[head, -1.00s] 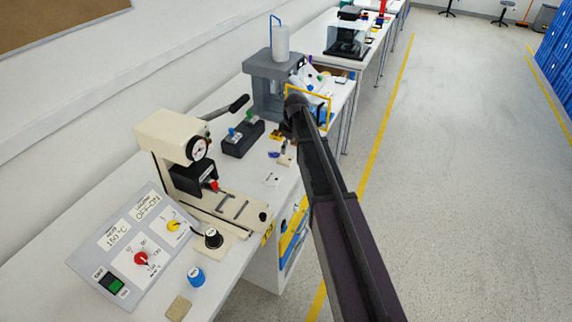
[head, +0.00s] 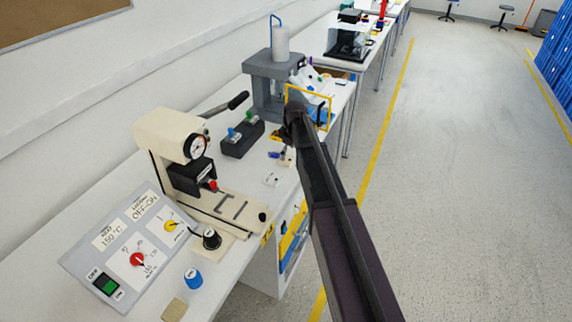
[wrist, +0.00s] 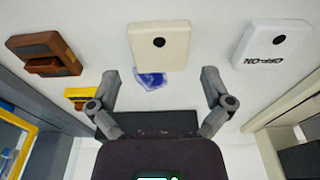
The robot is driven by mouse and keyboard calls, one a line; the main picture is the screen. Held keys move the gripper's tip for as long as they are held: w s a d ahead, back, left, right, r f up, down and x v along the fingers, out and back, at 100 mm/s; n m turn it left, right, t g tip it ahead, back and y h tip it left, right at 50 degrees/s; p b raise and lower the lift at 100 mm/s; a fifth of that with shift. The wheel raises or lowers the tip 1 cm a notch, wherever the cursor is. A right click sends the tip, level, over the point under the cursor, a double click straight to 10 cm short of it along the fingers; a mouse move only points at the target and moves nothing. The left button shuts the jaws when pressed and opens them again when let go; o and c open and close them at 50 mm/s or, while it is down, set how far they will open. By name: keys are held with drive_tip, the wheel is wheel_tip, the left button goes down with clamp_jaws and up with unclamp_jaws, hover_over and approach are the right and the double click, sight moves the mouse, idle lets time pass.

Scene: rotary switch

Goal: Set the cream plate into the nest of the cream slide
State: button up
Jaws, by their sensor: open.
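The cream plate (wrist: 159,50) lies flat on the table in the wrist view, with a black knob on it. My gripper (wrist: 161,80) is open and empty; its two fingers stand apart to the left and right, with the plate beyond the fingertips, between their lines. In the head view the plate (head: 288,161) is small, beside my arm, and my fingers cannot be made out. The cream slide (head: 226,207) extends from the front of the cream press at the left. Dark brackets (head: 236,210) on it appear to mark its nest, which looks empty.
A white plate marked OFF-ON (wrist: 272,44) lies right of the cream plate in the wrist view. A blue item (wrist: 150,80) lies between the fingers' lines. Brown (wrist: 45,53) and yellow (wrist: 82,97) blocks lie left. A control panel (head: 125,248) and blue knob (head: 193,278) stand near the slide.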

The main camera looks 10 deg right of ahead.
sight(286, 160)
drive_tip(key=shift+w+a+f+b, duration=0.1)
drive_tip(key=shift+f+b, duration=1.05)
drive_tip(key=shift+f, duration=0.3)
drive_tip(key=c, duration=0.9)
